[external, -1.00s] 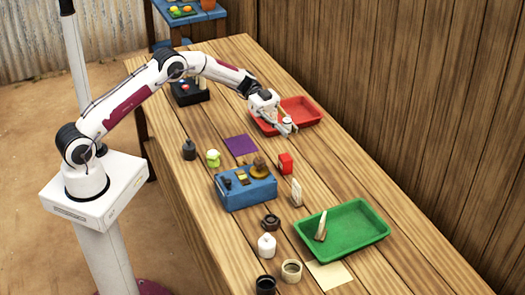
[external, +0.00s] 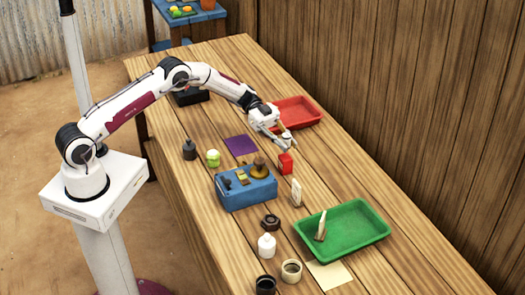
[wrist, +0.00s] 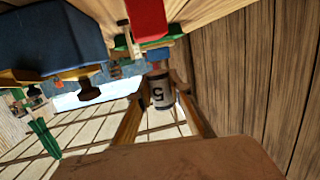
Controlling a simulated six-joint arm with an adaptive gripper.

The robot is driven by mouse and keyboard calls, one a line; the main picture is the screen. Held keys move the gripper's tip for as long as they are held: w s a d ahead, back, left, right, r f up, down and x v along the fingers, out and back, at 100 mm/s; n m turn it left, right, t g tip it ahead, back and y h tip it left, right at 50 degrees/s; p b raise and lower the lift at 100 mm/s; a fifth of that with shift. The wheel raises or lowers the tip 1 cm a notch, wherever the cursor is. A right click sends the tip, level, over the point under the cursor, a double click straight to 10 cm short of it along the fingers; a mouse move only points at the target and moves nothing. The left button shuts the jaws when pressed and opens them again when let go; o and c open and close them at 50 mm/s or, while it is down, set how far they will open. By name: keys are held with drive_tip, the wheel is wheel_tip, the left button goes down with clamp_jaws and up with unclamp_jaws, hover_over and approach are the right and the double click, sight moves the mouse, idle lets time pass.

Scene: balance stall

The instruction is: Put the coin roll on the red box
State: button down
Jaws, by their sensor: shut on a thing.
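The coin roll is a small pale cylinder marked "5", held between the fingers in the wrist view (wrist: 161,92). My gripper (external: 284,144) is shut on it, and the roll shows as a small light shape at the fingertips in the external view. The red box (external: 285,165) is a small upright block on the table, just below the gripper in the external view. It also shows in the wrist view (wrist: 147,20), at the top and apart from the roll. The exact height between roll and box is hard to tell.
A blue box (external: 246,198) with small items on top stands left of the red box. A white upright card-like item (external: 296,192) is close in front. The red tray (external: 299,112) lies behind, and the green tray (external: 361,223) lies at front right.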

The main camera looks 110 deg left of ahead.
sight(285, 157)
idle(0.3)
drive_tip(key=shift+f, duration=1.85)
drive_tip(key=shift+f, duration=0.15)
drive_tip(key=c, duration=1.8)
unclamp_jaws()
drive_tip(key=shift+c, duration=0.2)
drive_tip(key=shift+s, duration=0.1)
drive_tip(key=v, duration=1.2)
drive_tip(key=shift+r, duration=0.2)
